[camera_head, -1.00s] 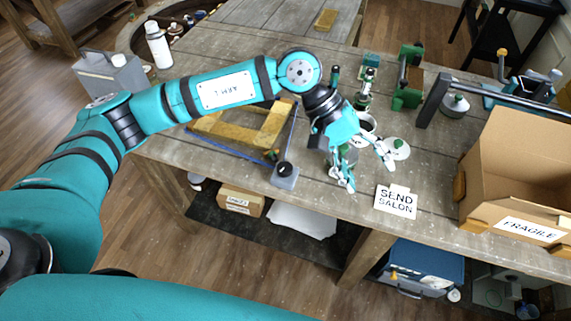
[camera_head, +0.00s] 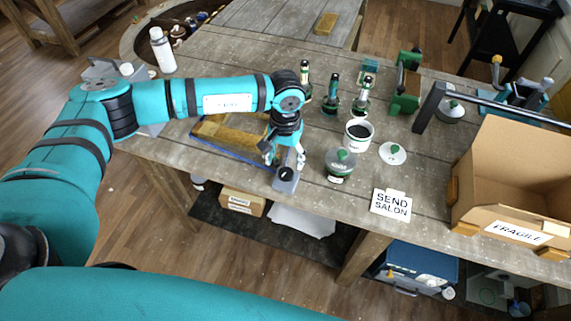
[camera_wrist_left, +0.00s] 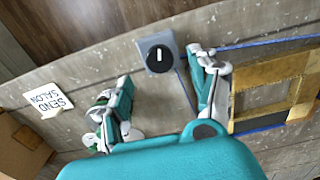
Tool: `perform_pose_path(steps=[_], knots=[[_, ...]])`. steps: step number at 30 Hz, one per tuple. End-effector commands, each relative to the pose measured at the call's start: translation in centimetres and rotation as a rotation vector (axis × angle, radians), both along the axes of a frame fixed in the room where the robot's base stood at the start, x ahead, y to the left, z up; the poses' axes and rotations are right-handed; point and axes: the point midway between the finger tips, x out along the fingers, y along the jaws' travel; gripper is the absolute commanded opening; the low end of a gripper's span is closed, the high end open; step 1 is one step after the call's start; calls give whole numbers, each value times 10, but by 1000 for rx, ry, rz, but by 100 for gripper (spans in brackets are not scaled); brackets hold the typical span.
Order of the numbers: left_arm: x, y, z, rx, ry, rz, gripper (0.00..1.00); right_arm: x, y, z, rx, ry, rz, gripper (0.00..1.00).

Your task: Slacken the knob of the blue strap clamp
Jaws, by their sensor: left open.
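The blue strap clamp has a grey block (camera_head: 287,184) with a round black knob (camera_head: 286,173) at the table's front edge. Its blue strap (camera_head: 232,152) runs along a gilt wooden frame (camera_head: 232,131). In the left wrist view the black knob (camera_wrist_left: 160,56) bears a white mark and faces the camera. My left gripper (camera_head: 284,160) is open and empty above the knob, its fingers spread to either side. In the left wrist view the gripper (camera_wrist_left: 160,68) also shows the knob between its fingertips, apart from both. My right gripper is out of view.
A jar with a green-knobbed lid (camera_head: 340,164) stands just right of the clamp, with a white can (camera_head: 358,135) and a round lid (camera_head: 393,153) beyond. Several small bottles stand behind. A sign (camera_head: 391,204) and an open cardboard box (camera_head: 510,180) are further right.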

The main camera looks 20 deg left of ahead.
Motion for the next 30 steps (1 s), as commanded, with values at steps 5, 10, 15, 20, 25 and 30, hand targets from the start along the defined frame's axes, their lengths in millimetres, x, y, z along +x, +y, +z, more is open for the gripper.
perform_pose_path(steps=[5, 10, 15, 20, 25, 30], knots=[[-2, 0, -32, 1, 4, 0, 62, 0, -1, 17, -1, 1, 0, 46], [0, -1, -52, -1, 1, 0, 62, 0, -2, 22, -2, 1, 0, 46], [0, -1, -60, -1, 0, 0, 62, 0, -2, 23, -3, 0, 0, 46], [0, -1, -60, -1, 0, 0, 62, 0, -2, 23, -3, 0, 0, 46], [0, -1, -60, -1, 0, 0, 48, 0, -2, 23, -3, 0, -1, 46], [0, 0, -60, -1, 0, 0, 26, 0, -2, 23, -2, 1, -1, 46]])
